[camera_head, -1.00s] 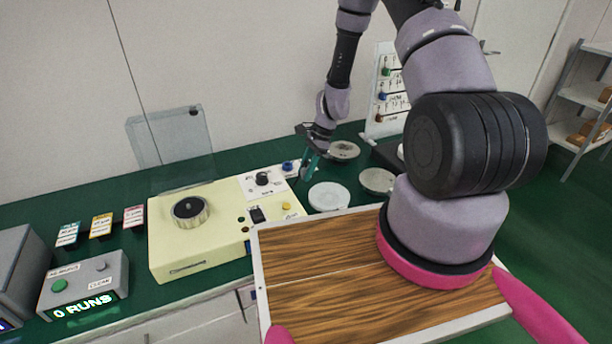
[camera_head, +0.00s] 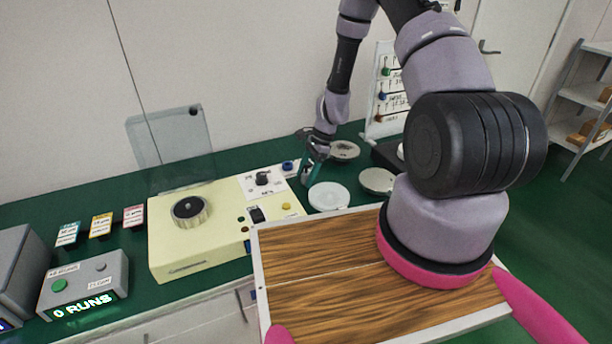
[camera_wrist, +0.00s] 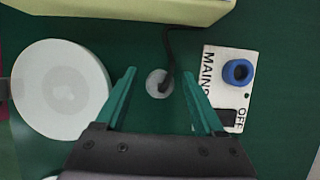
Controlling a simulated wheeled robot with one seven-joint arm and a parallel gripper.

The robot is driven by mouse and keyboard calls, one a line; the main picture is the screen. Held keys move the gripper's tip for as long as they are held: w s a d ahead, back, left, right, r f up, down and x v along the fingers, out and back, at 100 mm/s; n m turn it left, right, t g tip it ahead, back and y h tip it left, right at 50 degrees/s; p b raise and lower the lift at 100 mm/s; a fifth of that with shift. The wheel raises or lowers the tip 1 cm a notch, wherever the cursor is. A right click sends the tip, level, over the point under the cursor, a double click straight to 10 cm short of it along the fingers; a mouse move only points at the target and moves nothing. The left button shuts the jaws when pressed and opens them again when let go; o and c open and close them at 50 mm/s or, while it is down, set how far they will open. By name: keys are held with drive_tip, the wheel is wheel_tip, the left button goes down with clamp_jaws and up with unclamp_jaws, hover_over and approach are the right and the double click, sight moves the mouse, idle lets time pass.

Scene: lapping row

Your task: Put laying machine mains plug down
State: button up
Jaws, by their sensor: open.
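The mains plug (camera_wrist: 157,84) shows in the wrist view as a small grey round piece with a black cable running from it up toward the cream machine. It is between the tips of my gripper (camera_wrist: 158,79), with green bench showing on both sides, so the fingers look clear of it. My gripper is open. I cannot tell the height of the plug above the bench. In the head view my gripper (camera_head: 311,172) is low over the bench beside the cream laying machine (camera_head: 195,243), and the plug cannot be made out there.
A white box marked MAINS and OFF with a blue socket (camera_wrist: 240,73) is right of my gripper in the wrist view. A white disc (camera_wrist: 60,88) is at its left. Grey discs (camera_head: 377,181) and a key board (camera_head: 388,90) stand farther right. A clear panel (camera_head: 170,140) stands behind.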

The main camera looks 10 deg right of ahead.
drive_tip(key=s+d+r+n+t, duration=0.1)
drive_tip(key=r+n, duration=0.1)
drive_tip(key=r, duration=1)
drive_tip(key=s+d+r+n+t+h, duration=0.1)
drive_tip(key=s+d+r+n, duration=0.1)
drive_tip(key=r, duration=1.1)
drive_tip(key=s+d+r+n+t, duration=0.1)
drive_tip(key=r+n, duration=0.1)
drive_tip(key=r, duration=1)
drive_tip(key=s+d+r+n+t+h, duration=0.1)
drive_tip(key=s+r+n+t, duration=0.4)
drive_tip(key=s+r, duration=0.9)
drive_tip(key=s, duration=0.4)
drive_tip(key=shift+d+r+n+h, duration=0.3)
drive_tip(key=shift+d+r, duration=0.05)
drive_tip(key=shift+d, duration=0.05)
